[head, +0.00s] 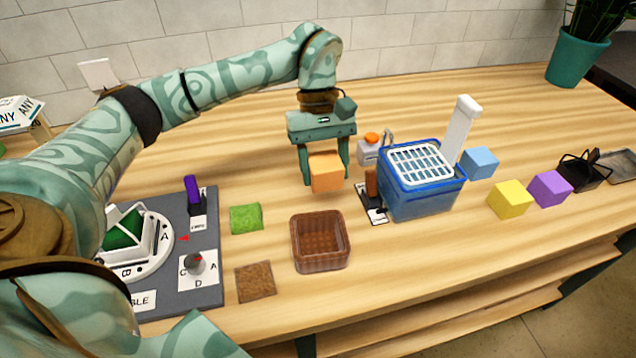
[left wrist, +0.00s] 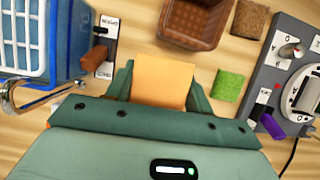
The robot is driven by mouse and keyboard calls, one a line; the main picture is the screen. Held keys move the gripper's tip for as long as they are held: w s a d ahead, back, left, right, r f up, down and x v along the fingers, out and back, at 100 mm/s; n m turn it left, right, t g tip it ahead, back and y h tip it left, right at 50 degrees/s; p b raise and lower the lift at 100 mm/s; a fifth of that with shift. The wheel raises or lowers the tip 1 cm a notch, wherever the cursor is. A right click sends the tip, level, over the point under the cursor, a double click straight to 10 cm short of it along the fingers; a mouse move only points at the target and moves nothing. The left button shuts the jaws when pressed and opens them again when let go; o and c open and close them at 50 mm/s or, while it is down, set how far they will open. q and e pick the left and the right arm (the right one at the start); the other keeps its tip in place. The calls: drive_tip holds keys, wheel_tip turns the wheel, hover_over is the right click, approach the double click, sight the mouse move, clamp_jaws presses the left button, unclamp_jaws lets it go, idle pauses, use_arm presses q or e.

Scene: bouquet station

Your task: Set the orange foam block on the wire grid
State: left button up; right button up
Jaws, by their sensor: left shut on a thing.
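The orange foam block (head: 326,173) is held between the fingers of my left gripper (head: 322,165), above the table behind the brown basket. In the left wrist view the orange block (left wrist: 162,82) sits between the two green fingers of the gripper (left wrist: 160,90). The white wire grid (head: 420,163) lies on top of a blue bin, to the right of the block and apart from it. Part of the grid (left wrist: 22,38) also shows at the left of the left wrist view. My right gripper is not in view.
The blue bin (head: 425,200) has a white upright post (head: 459,128) behind it. A brown basket (head: 320,243), green square (head: 246,218) and grey control panel (head: 205,285) are nearer. Blue (head: 479,163), yellow (head: 510,199) and purple (head: 550,188) blocks sit right.

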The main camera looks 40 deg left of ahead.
sight(318, 200)
use_arm(q)
drive_tip(key=shift+w+a+f, duration=0.2)
drive_tip(key=shift+a+f, duration=0.2)
drive_tip(key=shift+f, duration=0.25)
drive_tip(key=shift+w+a+f, duration=0.2)
drive_tip(key=shift+a+f, duration=0.2)
drive_tip(key=shift+f, duration=0.2)
drive_tip(key=shift+a+f+b, duration=0.2)
drive_tip(key=shift+a+b, duration=0.05)
drive_tip(key=shift+b, duration=0.05)
drive_tip(key=f, duration=0.1)
drive_tip(key=f+b, duration=0.1)
drive_tip(key=f, duration=0.2)
drive_tip(key=shift+w+a, duration=0.2)
drive_tip(key=shift+a, duration=0.1)
drive_tip(key=shift+r, duration=0.15)
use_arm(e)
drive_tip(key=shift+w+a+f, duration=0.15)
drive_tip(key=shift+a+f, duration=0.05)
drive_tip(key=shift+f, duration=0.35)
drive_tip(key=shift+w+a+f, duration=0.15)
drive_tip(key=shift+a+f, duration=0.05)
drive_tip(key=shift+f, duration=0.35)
use_arm(q)
drive_tip(key=shift+s, duration=0.1)
drive_tip(key=o, duration=0.9)
drive_tip(key=shift+o, duration=0.2)
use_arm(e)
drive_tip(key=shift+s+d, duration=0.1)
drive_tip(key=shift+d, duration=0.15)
